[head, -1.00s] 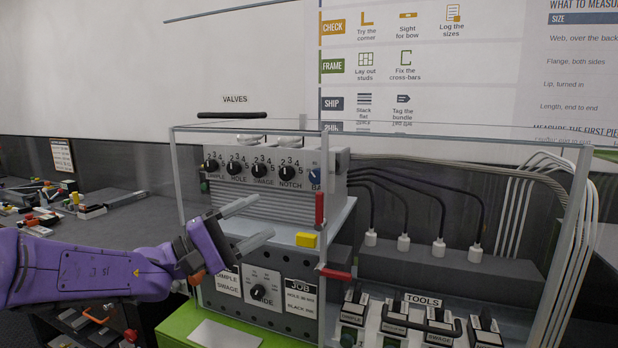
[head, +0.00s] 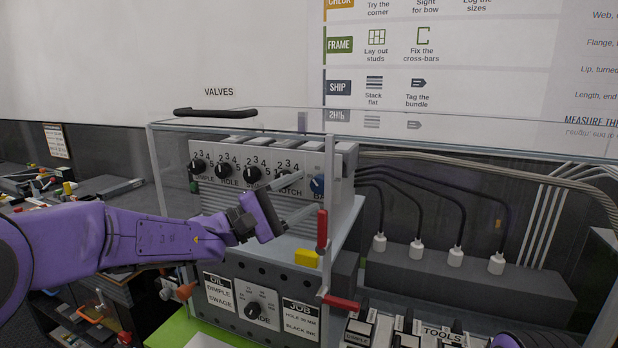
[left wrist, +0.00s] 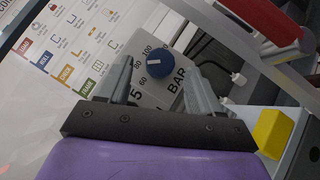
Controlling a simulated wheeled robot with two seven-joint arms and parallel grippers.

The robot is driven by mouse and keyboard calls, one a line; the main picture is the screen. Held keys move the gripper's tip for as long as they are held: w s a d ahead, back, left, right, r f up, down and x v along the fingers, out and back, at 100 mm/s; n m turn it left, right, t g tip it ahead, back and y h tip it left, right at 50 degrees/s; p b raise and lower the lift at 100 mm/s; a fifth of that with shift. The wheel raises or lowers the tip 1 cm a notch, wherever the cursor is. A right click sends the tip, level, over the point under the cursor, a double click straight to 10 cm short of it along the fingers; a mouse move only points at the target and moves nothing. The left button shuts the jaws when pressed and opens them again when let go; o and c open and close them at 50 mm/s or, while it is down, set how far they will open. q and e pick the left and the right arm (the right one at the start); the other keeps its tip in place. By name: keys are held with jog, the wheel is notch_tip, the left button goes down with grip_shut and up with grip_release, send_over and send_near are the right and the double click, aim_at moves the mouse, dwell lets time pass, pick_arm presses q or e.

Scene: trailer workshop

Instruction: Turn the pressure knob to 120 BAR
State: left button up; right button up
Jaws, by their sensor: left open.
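The pressure knob (head: 317,186) is blue, at the right end of the grey valve box's front, beside the letters BAR. In the left wrist view the knob (left wrist: 162,64) sits between my two fingers, with a small white mark on its left side, near the printed 60 and 80. My left gripper (head: 304,198) is open, its fingers pointing at the knob from the front left and partly covering the panel below it. I cannot tell whether they touch the knob. My right gripper is out of view; only a purple piece of my right arm shows at lower right.
Black knobs (head: 252,174) line the box to the left. A clear-walled frame (head: 158,185) surrounds the box. A red handle (head: 321,230) and a yellow block (head: 306,257) stand close below my fingers.

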aim_at(314, 183)
pick_arm(q)
jog(key=shift+w+d+r+p, duration=0.2)
jog(key=shift+w+d+p, duration=0.15)
jog(key=shift+w+d, duration=0.7)
jog(key=shift+s+r, duration=0.1)
jog(key=shift+s, duration=0.2)
jog(key=c, duration=1.1)
jog(key=shift+o, duration=0.2)
jog(key=m, duration=0.1)
jog(key=m+g+y, duration=0.1)
jog(key=shift+a+r+m+g+y, duration=0.1)
jog(key=shift+r+m+g+y, duration=0.35)
jog(key=shift+m+g+y, duration=0.15)
jog(key=shift+m+y, duration=0.3)
jog(key=shift+r+m+g+y, duration=0.15)
jog(key=shift+m+g+y, duration=0.15)
jog(key=shift+m+y, duration=0.3)
jog(key=shift+r+m, duration=0.1)
jog(key=shift+m, duration=0.2)
